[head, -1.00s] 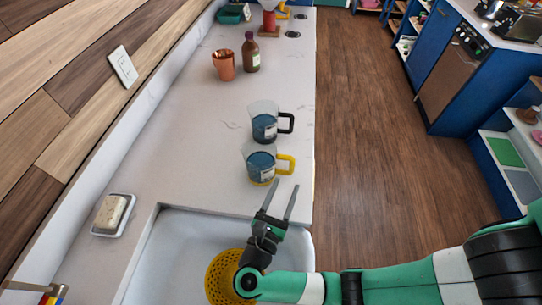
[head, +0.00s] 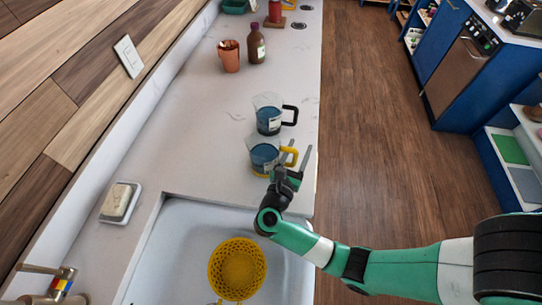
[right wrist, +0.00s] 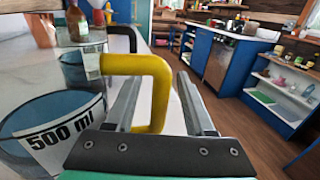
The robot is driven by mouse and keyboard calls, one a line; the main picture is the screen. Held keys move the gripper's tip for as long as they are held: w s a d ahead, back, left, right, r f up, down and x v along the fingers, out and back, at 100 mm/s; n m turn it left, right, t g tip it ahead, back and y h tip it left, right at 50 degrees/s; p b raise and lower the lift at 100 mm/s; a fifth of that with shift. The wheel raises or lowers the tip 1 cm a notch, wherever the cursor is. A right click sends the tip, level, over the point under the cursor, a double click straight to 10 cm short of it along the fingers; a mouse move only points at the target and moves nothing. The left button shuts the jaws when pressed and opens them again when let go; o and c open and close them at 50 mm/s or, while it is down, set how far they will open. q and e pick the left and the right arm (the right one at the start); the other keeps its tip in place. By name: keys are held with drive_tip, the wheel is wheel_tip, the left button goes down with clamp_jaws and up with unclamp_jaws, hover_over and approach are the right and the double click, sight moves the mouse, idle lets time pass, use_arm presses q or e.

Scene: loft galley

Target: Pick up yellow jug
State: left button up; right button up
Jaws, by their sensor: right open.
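The yellow jug (head: 264,158) is a clear measuring jug with blue contents, a white label and a yellow handle. It stands upright on the counter just behind the sink. In the right wrist view its body (right wrist: 40,125) is at the lower left, marked "500 ml", and its handle (right wrist: 150,65) reaches in between the fingers. My right gripper (head: 300,150) is open at the handle, with one finger on each side of it in the right wrist view (right wrist: 158,82). I cannot tell whether a finger touches the handle. My left gripper is not in view.
A similar jug with a black handle (head: 268,120) stands close behind. A copper cup (head: 229,56) and a brown bottle (head: 257,45) are farther back. A sink with a yellow colander (head: 237,268) is in front. A soap dish (head: 120,203) is at left.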

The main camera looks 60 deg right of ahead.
clamp_jaws()
idle(1.4)
